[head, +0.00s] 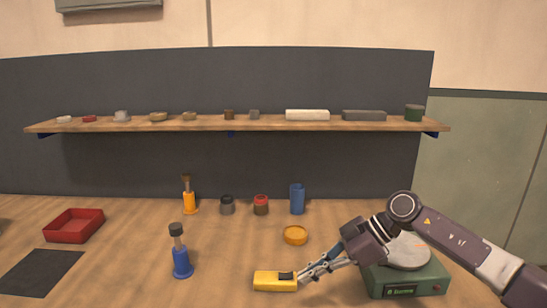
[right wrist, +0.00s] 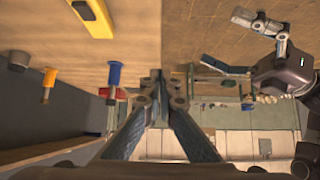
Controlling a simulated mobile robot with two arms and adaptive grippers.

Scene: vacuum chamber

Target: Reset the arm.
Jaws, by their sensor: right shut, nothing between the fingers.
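My right gripper (head: 306,273) comes in from the right in the head view, low over the table. Its fingertips are beside the right end of a yellow block with a dark part (head: 270,281); I cannot tell from the head view whether they touch. In the right wrist view the fingers (right wrist: 160,86) are closed together with nothing between them, and the yellow block (right wrist: 92,17) lies apart from them. My left gripper (right wrist: 224,40) shows at the upper right of the right wrist view, its fingers spread apart; it is outside the head view.
A green scale (head: 408,280) stands under my right forearm. An orange dish (head: 295,235), a blue cup (head: 297,199), blue (head: 182,262) and orange (head: 189,202) handled tools, a red tray (head: 74,226) and a dark mat (head: 39,272) are on the table. A shelf (head: 270,124) holds several small items.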

